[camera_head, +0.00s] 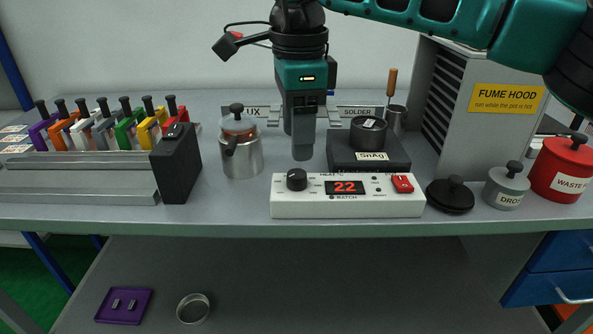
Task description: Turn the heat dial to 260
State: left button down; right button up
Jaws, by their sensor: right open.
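The heat dial (297,178) is a black knob on the left of the top of a white control box (345,208). The box's display (345,188) reads 22 in red. My right gripper (303,152) points down just behind the box, a little above and behind the dial in the picture. It is open and empty, though its fingers overlap from this angle and their gap is hard to see. It appears apart from the dial. The solder pot (368,134) marked SnAg sits on a dark block behind the box. My left gripper is not in view.
A steel flux pot (241,150) stands left of the gripper. A red switch (402,184) is on the box's right. A black lid (450,194), a grey dross pot (506,186) and a red waste pot (562,170) stand to the right. The fume hood (470,125) is behind them.

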aim_at(296, 173)
jog(key=f+b, duration=0.1)
jog(key=f, duration=0.5)
jog(key=shift+w, duration=0.2)
jog(key=shift+a+f, duration=0.1)
jog(key=shift+f, duration=0.35)
jog(key=c, duration=1)
jog(key=shift+c, duration=0.2)
